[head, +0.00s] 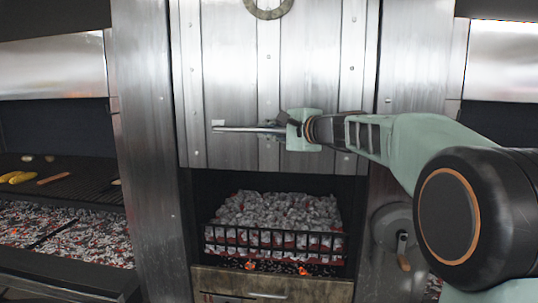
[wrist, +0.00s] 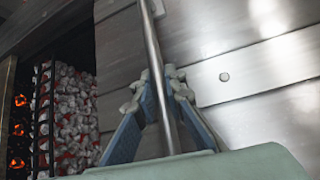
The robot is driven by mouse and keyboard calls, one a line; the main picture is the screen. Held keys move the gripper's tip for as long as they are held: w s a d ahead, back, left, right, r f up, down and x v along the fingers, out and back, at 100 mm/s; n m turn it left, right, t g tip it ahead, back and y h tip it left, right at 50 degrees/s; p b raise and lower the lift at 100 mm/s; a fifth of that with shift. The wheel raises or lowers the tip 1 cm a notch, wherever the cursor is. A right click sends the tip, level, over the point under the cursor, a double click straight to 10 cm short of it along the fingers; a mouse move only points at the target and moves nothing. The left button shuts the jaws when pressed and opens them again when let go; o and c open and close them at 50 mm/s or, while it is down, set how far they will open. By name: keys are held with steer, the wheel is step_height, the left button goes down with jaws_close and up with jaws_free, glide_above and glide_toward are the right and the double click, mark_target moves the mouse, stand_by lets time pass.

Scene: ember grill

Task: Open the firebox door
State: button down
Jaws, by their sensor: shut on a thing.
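The firebox door (head: 230,75) is a riveted metal panel, raised so that the lower part of the firebox opening shows beneath it. Its handle, a horizontal metal bar (head: 240,129), runs across the lower part of the door. My gripper (head: 275,129) reaches in from the right and is shut on this bar. In the wrist view the bar (wrist: 152,45) passes between the two fingers of my gripper (wrist: 162,90), and the door (wrist: 240,75) lies close behind. The right end of the bar is hidden by my gripper.
A black basket (head: 270,240) of ashy coals stands in the opening, with glowing embers below it. A drawer-like front (head: 265,284) lies underneath. A grill (head: 70,180) with food over coals is at left. A round metal part (head: 393,232) is at right.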

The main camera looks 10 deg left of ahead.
step_height(320, 180, up, 7)
steer(key=p, duration=0.3)
steer(key=shift+r, duration=0.2)
steer(key=c, duration=2)
jaws_free()
steer(key=shift+f, duration=0.15)
steer(key=shift+o, duration=0.2)
steer(key=shift+f, duration=0.15)
steer(key=v, duration=1.2)
